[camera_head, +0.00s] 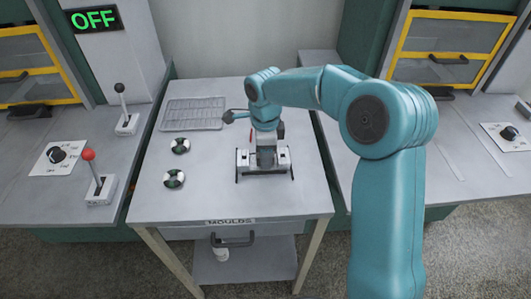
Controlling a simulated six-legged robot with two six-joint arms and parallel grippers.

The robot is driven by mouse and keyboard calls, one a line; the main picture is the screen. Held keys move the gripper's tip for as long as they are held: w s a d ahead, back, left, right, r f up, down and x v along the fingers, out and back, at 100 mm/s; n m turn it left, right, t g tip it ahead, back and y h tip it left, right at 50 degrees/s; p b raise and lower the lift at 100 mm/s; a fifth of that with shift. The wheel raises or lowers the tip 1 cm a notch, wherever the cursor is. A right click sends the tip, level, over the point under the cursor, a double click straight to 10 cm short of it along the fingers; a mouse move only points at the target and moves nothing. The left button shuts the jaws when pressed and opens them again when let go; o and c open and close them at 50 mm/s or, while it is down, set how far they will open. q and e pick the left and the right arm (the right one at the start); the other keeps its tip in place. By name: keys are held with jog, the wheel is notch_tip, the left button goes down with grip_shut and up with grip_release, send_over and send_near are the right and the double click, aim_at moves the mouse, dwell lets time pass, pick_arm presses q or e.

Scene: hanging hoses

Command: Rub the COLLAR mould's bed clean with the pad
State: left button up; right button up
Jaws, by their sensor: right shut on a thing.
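My right gripper (264,167) is over the right-front part of the grey table, pointing down, with its wide grey body facing me. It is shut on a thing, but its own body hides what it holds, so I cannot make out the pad. No mould marked COLLAR is readable, and a mould bed under the gripper would be hidden. Two round black-and-pale pieces, one farther back (180,146) and one nearer (174,180), lie left of the gripper, apart from it. I cannot tell what they are. My left gripper is out of view.
The grey table (218,203) has a drawer labelled MOULDS (231,221) and a shallow grey tray (193,113) at back left. Side benches carry a red-knobbed lever (89,155), a black-knobbed lever (120,88) and dials. A green OFF sign (95,19) is at upper left.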

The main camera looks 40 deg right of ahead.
jog(key=shift+w+d+p, duration=0.3)
jog(key=shift+w+d, duration=0.05)
jog(key=shift+w, duration=0.25)
jog(key=shift+w+a, duration=0.2)
jog(key=shift+a, duration=0.2)
jog(key=shift+s+a+f+b, duration=0.1)
jog(key=shift+s+f+b, duration=0.05)
jog(key=shift+s+b, duration=0.2)
jog(key=shift+s+a, duration=0.1)
jog(key=shift+s, duration=0.3)
notch_tip(320, 180, up, 8)
jog(key=p, duration=0.5)
jog(key=shift+r+p, duration=0.25)
jog(key=shift+p, duration=0.15)
